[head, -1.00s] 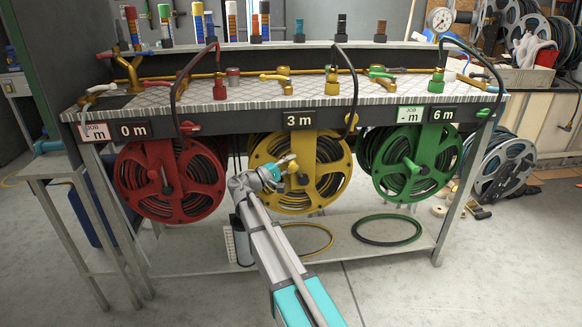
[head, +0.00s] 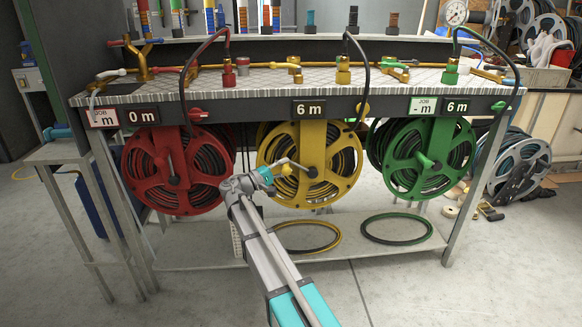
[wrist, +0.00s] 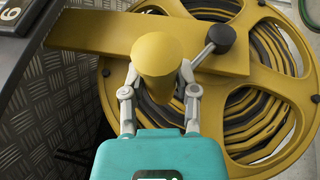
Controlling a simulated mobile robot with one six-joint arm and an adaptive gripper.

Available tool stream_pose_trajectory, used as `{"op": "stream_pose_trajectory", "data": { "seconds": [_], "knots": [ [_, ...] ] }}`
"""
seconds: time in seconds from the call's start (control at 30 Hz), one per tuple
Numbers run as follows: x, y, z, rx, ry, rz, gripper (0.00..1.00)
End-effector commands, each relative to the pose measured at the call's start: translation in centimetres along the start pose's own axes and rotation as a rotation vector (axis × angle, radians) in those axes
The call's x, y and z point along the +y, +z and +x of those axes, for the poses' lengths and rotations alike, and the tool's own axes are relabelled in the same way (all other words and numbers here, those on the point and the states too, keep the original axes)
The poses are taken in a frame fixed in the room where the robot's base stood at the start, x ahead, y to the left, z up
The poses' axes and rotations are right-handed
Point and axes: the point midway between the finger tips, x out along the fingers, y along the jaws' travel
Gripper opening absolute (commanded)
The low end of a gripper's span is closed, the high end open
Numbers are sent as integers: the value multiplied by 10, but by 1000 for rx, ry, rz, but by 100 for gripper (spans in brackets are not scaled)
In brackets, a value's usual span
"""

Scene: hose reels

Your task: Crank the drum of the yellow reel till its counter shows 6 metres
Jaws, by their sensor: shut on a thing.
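The yellow reel (head: 340,178) hangs under the bench in the middle, with hose wound on its drum. Its counter (head: 308,109) reads 6 m. My gripper (head: 280,170) is at the reel's crank, left of the hub. In the wrist view my gripper (wrist: 157,85) has its fingers on both sides of the yellow crank knob (wrist: 157,54) and is shut on it. The grey crank arm and dark hub (wrist: 222,36) show to the right of the knob. The knob hides part of the fingertips.
A red reel (head: 160,190) with a 0 m counter (head: 136,117) hangs to the left, and a green reel (head: 400,170) with a 6 m counter (head: 457,106) to the right. Hose coils (head: 397,229) lie on the low shelf (head: 190,256). The floor in front is clear.

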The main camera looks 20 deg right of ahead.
Motion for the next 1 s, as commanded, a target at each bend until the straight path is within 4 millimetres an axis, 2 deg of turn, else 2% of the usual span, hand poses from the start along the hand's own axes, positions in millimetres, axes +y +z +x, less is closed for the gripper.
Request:
{"op": "stream_pose_trajectory", "data": {
  "seconds": [0.03, 0.53, 0.57, 0.7, 0.73, 1.0],
  "knots": [
    [-5, 3, 1, -8, -9, 0, 0],
    [-6, 4, 2, -14, -9, -1, 0],
    [-6, 4, 2, -14, -10, -1, 44],
    [-6, 3, 2, -12, -8, -1, 70],
    [-5, 3, 2, -11, -7, -1, 73],
    [-4, 2, 1, -8, -4, -1, 73]
  ]
}}
